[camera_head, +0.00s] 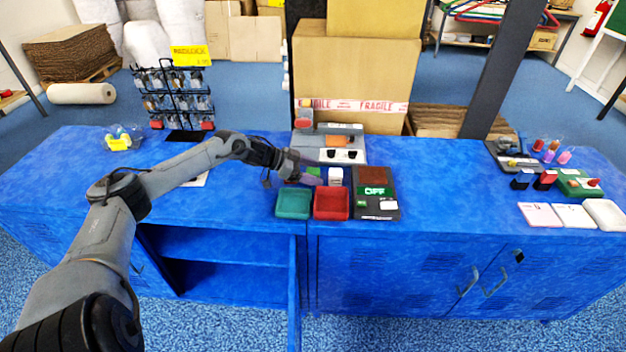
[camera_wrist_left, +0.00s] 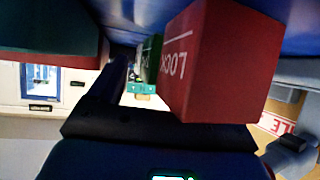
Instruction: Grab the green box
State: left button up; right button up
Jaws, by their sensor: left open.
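The green box (camera_head: 314,171) is a small block on the blue table, behind the trays and partly hidden by my gripper in the head view. In the left wrist view, which looks upside down, the green box (camera_wrist_left: 150,58) shows past a dark finger, with a larger red box (camera_wrist_left: 225,62) lettered "LOCK" close on its right. My left gripper (camera_head: 298,171) is open, low over the table, behind the green tray (camera_head: 293,204) and just left of the green box. I cannot tell whether it touches either box. My right gripper is not in view.
A red tray (camera_head: 331,205) stands beside the green tray. A small white box (camera_head: 335,176) and a dark device (camera_head: 375,191) reading "OFF" are to the right. A grey machine (camera_head: 340,146) stands behind. The table (camera_head: 450,180) is clear right of the device.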

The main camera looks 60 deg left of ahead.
pick_arm(q)
jog(key=shift+w+d+f, duration=0.1)
jog(key=shift+w, duration=0.1)
jog(key=c, duration=1.2)
